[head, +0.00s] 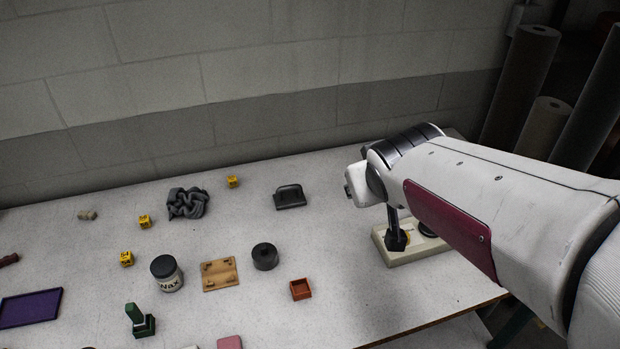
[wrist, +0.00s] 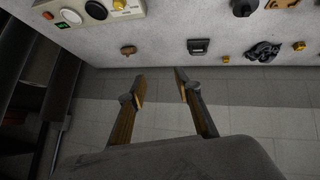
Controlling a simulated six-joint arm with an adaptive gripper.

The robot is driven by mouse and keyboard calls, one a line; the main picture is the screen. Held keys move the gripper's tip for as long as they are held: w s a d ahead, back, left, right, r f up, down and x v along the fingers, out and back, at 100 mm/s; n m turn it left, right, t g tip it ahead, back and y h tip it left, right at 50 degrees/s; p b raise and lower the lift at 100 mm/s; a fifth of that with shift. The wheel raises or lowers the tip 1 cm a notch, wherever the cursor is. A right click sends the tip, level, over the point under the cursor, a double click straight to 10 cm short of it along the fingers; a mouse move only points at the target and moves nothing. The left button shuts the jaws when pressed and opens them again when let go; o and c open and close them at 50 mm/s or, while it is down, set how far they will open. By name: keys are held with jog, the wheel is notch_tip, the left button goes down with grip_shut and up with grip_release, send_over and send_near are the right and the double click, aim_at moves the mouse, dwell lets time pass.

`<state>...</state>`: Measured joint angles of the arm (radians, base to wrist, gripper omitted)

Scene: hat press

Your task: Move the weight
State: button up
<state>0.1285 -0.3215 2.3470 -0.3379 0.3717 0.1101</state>
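In the wrist view the fingers show against the block wall, apart from the weight. In the head view my arm reaches in from the right, and I cannot make out the fingertips there.
A cream device (head: 404,257) with round dials stands under my arm. A wooden board (head: 220,274), a wax jar (head: 167,274) and an orange tray (head: 300,289) surround the weight.

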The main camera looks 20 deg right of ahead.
jog(key=w+d+f+n+t+y, duration=0.1)
jog(key=w+d+f+n+t, duration=0.15)
jog(key=w, duration=0.65)
jog(key=w+d+f+n+t+y, duration=0.1)
jog(key=w+f, duration=0.3)
jog(key=w, duration=0.6)
jog(key=w+f+n+y, duration=0.1)
jog(key=w+f+y, duration=0.25)
jog(key=f, duration=0.35)
jog(key=n+y, duration=0.2)
jog(key=y, duration=0.2)
send_near(301, 191)
jog(key=shift+w+d+r+m+h, duration=0.1)
jog(key=shift+w+r+m+h, duration=0.1)
jog(key=shift+w, duration=0.35)
jog(key=shift+w+r+m+h, duration=0.1)
jog(key=shift+w+r, duration=0.1)
jog(key=shift+w, duration=0.35)
jog(key=shift+s+a+f+g+y, duration=0.15)
jog(key=shift+f+y, duration=0.1)
jog(key=shift+f, duration=0.1)
jog(key=shift+s+a+f+g+y, duration=0.1)
jog(key=shift+a+f+y, duration=0.1)
jog(key=shift+f, duration=0.15)
jog(key=shift+w, duration=0.1)
jog(key=shift+x, duration=3.8)
grip_shut()
